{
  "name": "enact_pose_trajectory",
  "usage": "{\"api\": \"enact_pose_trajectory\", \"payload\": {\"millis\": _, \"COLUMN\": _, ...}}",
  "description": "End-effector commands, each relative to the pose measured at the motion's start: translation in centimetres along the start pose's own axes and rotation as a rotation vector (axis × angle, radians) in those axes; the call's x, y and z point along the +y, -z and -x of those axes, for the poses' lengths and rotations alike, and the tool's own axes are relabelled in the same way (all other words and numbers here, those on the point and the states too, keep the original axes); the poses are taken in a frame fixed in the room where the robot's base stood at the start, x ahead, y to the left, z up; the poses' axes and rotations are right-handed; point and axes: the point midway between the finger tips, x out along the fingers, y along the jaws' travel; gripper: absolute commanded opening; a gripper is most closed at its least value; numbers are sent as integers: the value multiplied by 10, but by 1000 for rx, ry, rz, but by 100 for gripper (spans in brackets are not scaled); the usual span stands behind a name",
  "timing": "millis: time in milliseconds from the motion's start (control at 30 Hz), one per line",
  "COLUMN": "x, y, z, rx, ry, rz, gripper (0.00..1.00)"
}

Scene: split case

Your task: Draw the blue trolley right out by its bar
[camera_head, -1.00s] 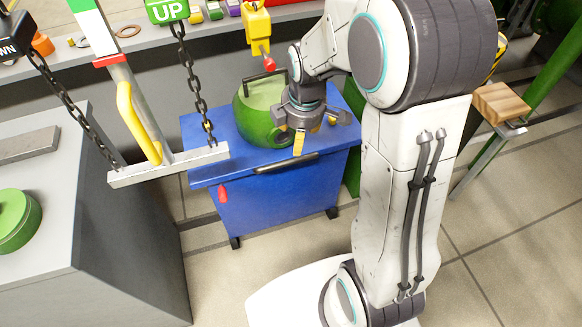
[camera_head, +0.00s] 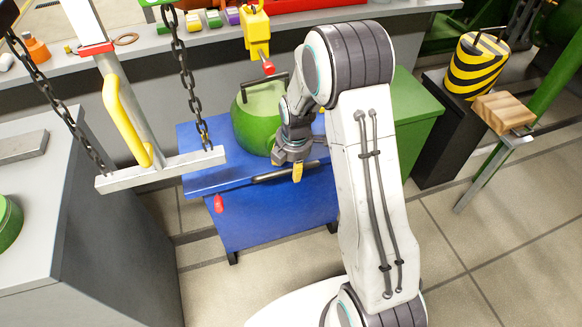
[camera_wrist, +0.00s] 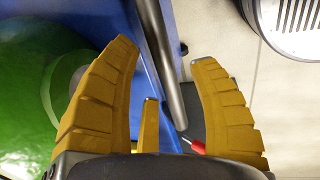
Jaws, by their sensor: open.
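The blue trolley (camera_head: 275,212) stands on the floor in the middle of the head view, with a green round pot on its top. Its dark bar (camera_head: 268,177) runs along the front top edge. In the wrist view the bar (camera_wrist: 166,62) runs lengthwise between the spread yellow fingers. My gripper (camera_head: 296,171) is open at the right part of the bar, with its fingers pointing down. In the wrist view my gripper (camera_wrist: 168,68) has a finger on each side of the bar; I cannot tell whether any touches it.
The green pot (camera_head: 257,125) has a dark handle. A steel beam (camera_head: 160,170) hangs on chains at the trolley's left, near a grey block (camera_head: 110,250). A red tag (camera_head: 218,204) hangs at the trolley's front left. The tiled floor in front right is clear.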

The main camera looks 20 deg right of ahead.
Motion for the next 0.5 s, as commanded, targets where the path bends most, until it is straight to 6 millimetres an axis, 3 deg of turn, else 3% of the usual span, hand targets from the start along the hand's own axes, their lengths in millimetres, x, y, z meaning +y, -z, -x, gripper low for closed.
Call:
{"api": "enact_pose_trajectory", "payload": {"millis": 200, "x": 0, "y": 0, "z": -12, "rx": 0, "ry": 0, "rz": 0, "gripper": 55}}
{"api": "enact_pose_trajectory", "payload": {"millis": 500, "x": 0, "y": 0, "z": -13, "rx": 0, "ry": 0, "rz": -1, "gripper": 55}}
